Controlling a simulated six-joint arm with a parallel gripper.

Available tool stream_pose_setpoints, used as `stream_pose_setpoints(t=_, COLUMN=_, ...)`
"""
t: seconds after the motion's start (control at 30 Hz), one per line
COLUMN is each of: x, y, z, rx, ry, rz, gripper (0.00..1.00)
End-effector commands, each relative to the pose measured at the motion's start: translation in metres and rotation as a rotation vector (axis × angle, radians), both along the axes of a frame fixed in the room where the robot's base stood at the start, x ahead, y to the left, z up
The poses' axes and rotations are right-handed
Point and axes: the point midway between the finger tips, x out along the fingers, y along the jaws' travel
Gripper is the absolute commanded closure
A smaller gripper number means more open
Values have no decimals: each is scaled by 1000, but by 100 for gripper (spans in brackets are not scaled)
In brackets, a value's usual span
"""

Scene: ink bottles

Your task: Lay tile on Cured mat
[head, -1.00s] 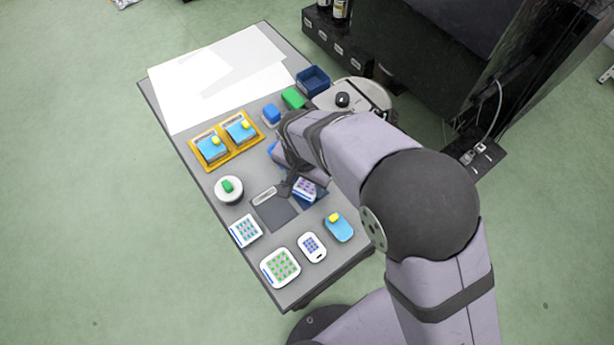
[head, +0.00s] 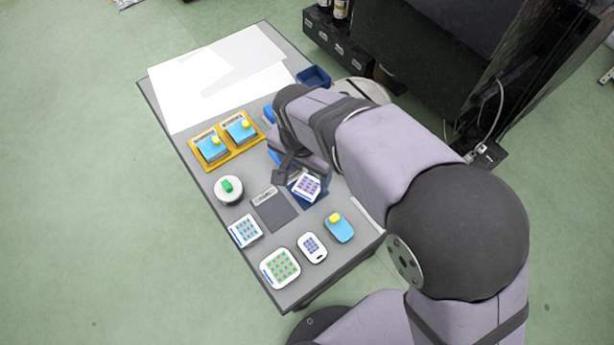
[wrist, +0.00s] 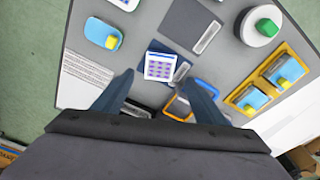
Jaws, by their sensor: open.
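A white tile with purple squares (head: 307,187) lies on a dark blue mat (head: 314,201), turned at a slight angle to it. In the wrist view the tile (wrist: 160,66) shows on the dark blue mat (wrist: 181,71). A grey mat with a label strip (head: 275,213) lies beside it, to its left in the head view. The mat labels are too small to read. My gripper (wrist: 159,80) is open and empty, with its fingers spread on either side of the tile's near end and apart from it. In the head view my wrist partly hides this area.
Several other tiles, such as a green-dotted one (head: 280,268), and a blue block with a yellow knob (head: 340,227) stand near the front. A round white pot with a green top (head: 228,188) and a yellow tray (head: 247,162) are left. White sheets (head: 190,100) cover the back.

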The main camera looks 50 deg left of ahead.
Motion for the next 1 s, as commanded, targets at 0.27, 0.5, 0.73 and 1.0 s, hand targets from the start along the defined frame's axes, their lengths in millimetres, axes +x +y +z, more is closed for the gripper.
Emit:
stream_pose_setpoints(t=0.27, x=-4, y=-1, z=43, rx=3, ry=-1, rz=1, gripper=35)
stream_pose_setpoints(t=0.5, x=-5, y=-2, z=58, rx=-1, ry=0, rz=1, gripper=35)
stream_pose_setpoints(t=0.73, x=-4, y=-3, z=59, rx=-2, ry=-1, rz=0, gripper=35)
stream_pose_setpoints(t=1.0, x=51, y=-41, z=58, rx=-14, ry=7, rz=-47, gripper=35)
